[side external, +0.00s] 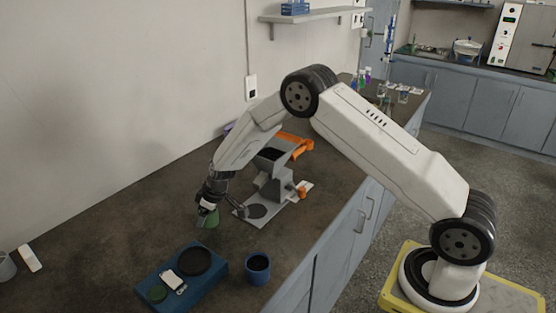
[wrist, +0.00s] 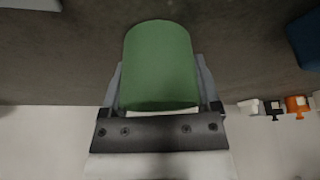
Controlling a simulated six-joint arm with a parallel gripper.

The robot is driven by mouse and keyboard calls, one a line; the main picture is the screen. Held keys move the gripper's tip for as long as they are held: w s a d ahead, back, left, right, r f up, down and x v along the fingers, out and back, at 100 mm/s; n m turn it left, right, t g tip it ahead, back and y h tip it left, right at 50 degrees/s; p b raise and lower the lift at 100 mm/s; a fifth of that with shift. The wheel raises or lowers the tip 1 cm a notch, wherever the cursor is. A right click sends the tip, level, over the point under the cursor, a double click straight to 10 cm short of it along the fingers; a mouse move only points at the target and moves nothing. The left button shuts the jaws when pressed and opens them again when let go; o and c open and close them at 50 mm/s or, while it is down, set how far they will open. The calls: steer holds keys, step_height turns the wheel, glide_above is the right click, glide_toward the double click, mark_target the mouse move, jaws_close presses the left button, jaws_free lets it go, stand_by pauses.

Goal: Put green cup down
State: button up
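A green cup (wrist: 160,65) fills the middle of the wrist view, with a gripper finger against each of its sides. In the side view the green cup (side external: 209,219) is small and partly covered by the fingers. My gripper (side external: 208,204) is shut on it, low over the dark bench to the left of the grey machine. I cannot tell whether the cup touches the bench top. In the wrist view my gripper (wrist: 160,95) reaches up from the bottom edge around the cup.
A blue shaker base (side external: 181,277) with a black round plate and a green disc stands in front. A blue cup (side external: 258,268) is right of it. The grey machine (side external: 275,185) with orange parts is right of my gripper.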

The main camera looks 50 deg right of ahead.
steer(key=c, duration=0.8)
steer(key=shift+r, duration=0.1)
steer(key=shift+r, duration=0.7)
steer(key=s+r, duration=0.3)
steer(key=s, duration=0.1)
steer(key=s+r, duration=0.4)
steer(key=s, duration=0.1)
steer(key=s+r, duration=0.4)
steer(key=s, duration=0.1)
steer(key=shift+d+r, duration=0.2)
steer(key=shift+d, duration=0.05)
